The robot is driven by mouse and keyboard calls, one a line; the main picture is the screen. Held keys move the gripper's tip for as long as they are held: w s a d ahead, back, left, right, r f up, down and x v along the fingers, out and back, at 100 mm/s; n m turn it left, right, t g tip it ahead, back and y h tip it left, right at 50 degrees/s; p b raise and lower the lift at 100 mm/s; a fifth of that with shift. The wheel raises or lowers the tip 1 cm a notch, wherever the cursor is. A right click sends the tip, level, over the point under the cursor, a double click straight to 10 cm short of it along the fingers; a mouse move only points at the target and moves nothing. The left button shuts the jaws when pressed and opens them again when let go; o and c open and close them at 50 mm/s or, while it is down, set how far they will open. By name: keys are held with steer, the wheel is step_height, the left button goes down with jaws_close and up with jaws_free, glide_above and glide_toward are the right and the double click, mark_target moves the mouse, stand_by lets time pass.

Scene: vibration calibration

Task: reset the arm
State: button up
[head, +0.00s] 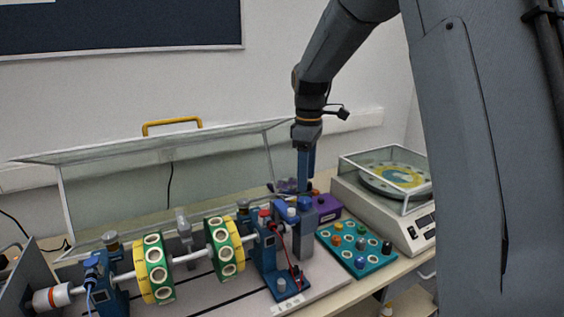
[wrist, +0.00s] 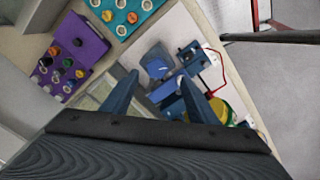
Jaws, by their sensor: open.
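My gripper (head: 306,180) points down over the right end of the vibration rig in the head view, close above the blue bearing block (head: 268,255) area. In the wrist view my gripper (wrist: 158,84) shows two blue fingers spread apart with nothing between them. Beyond the fingertips lie blue rig parts (wrist: 160,65) on a light base plate. In the head view I cannot tell whether the fingertips touch anything.
The rig's shaft carries two green and yellow discs (head: 155,268). A clear cover with a yellow handle (head: 172,122) stands open behind. A teal tray of weights (head: 356,250), a purple box (head: 327,208) and a balance (head: 388,215) are to the right.

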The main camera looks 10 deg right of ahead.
steer(key=s+f+m, duration=0.4)
steer(key=s, duration=0.4)
steer(key=s+f+m+t+b, duration=0.1)
steer(key=s+f+m, duration=0.3)
steer(key=s, duration=0.4)
steer(key=s+f+m+b, duration=0.1)
steer(key=s+f+m, duration=0.3)
steer(key=s, duration=0.4)
steer(key=shift+s+d+f, duration=0.15)
steer(key=shift+s+f, duration=0.15)
steer(key=shift+f, duration=0.45)
